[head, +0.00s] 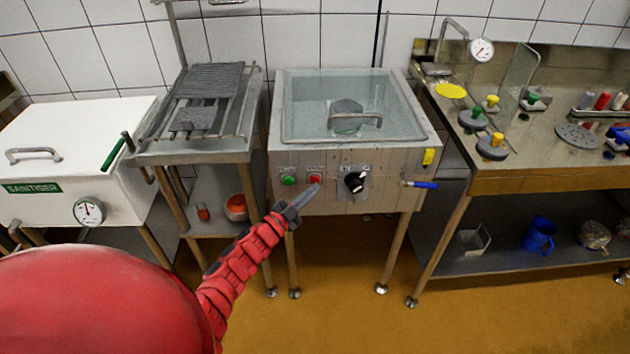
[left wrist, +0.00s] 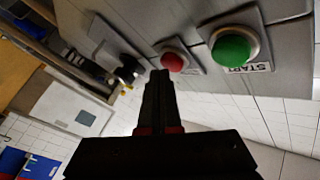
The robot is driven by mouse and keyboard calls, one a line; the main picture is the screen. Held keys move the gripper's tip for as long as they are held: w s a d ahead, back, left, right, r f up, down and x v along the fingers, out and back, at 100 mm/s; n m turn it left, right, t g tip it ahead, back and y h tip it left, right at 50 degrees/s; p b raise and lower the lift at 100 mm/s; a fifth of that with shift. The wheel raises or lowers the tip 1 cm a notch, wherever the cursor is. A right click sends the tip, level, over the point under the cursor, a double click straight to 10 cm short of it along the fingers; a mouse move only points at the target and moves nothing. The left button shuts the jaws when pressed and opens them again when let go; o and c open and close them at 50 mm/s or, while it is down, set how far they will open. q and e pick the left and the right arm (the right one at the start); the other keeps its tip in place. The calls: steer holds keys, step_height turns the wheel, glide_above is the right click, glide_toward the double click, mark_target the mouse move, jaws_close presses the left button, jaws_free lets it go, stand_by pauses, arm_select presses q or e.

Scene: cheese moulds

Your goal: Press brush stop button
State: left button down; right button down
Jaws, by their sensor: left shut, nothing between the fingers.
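The brush unit is a steel cabinet with a sink-like basin (head: 345,140) on top. Its front panel has a red button (head: 315,179) and, left of it, a green button (head: 289,180). My left gripper (head: 314,188) is shut and empty, its tips just below the red button. In the left wrist view, the shut fingers (left wrist: 158,76) point at the panel, close beside the red button (left wrist: 174,60). The green button (left wrist: 235,47) there has a START label. I cannot tell whether the tips touch the red button. My right gripper is not in view.
A black rotary knob (head: 354,182) sits right of the buttons, and a blue-handled valve (head: 422,185) sticks out farther right. A white sanitiser box (head: 75,140) and a rack (head: 205,95) stand left. A steel bench (head: 560,175) with small tools stands right.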

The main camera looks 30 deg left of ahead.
arm_select(q)
steer(key=shift+s+d, duration=0.3)
steer(key=shift+s, duration=0.15)
steer(key=shift+s+d+p, duration=0.4)
steer(key=shift+s+d, duration=0.05)
steer(key=shift+s, duration=0.25)
steer(key=shift+s+d+p, duration=0.4)
steer(key=shift+s, duration=0.35)
steer(key=shift+s+d+p, duration=0.4)
steer(key=shift+s+d, duration=0.05)
steer(key=shift+s, duration=0.25)
